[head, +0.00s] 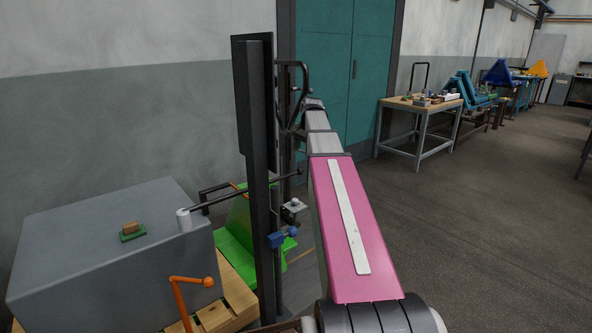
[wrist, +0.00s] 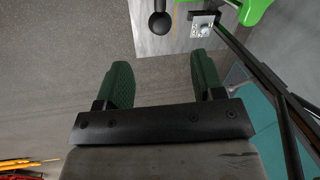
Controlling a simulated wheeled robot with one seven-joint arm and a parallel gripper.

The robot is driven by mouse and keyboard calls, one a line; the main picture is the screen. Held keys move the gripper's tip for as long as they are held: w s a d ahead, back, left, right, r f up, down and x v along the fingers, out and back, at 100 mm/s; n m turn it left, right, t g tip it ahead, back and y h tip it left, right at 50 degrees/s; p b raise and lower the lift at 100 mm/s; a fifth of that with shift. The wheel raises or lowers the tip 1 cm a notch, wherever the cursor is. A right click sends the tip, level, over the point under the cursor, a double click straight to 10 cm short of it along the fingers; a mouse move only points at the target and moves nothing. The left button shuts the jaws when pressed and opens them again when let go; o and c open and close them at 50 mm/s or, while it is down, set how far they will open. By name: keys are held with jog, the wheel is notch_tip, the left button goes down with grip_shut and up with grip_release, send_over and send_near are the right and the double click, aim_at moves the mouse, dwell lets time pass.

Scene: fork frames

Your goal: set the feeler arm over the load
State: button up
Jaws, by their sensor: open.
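The feeler arm (head: 240,190) is a thin dark rod crossing a black upright mast (head: 259,170). Its white cylindrical tip (head: 184,219) overlaps the right edge of the load's top in the head view; I cannot tell whether it is above or beside it. Its other end carries a dark ball (head: 299,171), and a dark ball also shows in the wrist view (wrist: 159,24). The load is a large grey box (head: 100,240) on a wooden pallet (head: 228,300). My gripper (wrist: 160,72) is open and empty, its green fingers short of the ball. My arm hides it in the head view.
An orange crank (head: 192,282) stands before the load, and a green part (head: 240,235) is behind the mast. A small green and brown piece (head: 132,231) lies on the load.

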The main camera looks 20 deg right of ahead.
aim_at(301, 169)
jog(key=f, duration=0.3)
jog(key=w+f, duration=0.1)
jog(key=f, duration=0.2)
jog(key=a+f, duration=0.1)
jog(key=f, duration=0.2)
jog(key=shift+w+f, duration=0.3)
jog(key=shift+f, duration=0.05)
jog(key=shift+c, duration=0.3)
grip_shut()
jog(key=shift+s, duration=0.15)
jog(key=shift+s+d+m, duration=0.15)
jog(key=shift+s+m, duration=0.4)
jog(key=shift+s, duration=0.05)
jog(key=shift+s+d+m, duration=0.15)
jog(key=shift+s+m, duration=0.4)
jog(key=shift+s, duration=0.05)
jog(key=s+m+h, duration=0.1)
jog(key=s+m, duration=0.5)
jog(key=shift+s+a, duration=0.15)
jog(key=shift+a, duration=0.05)
jog(key=shift+s+h, duration=0.1)
jog(key=shift+h, duration=0.2)
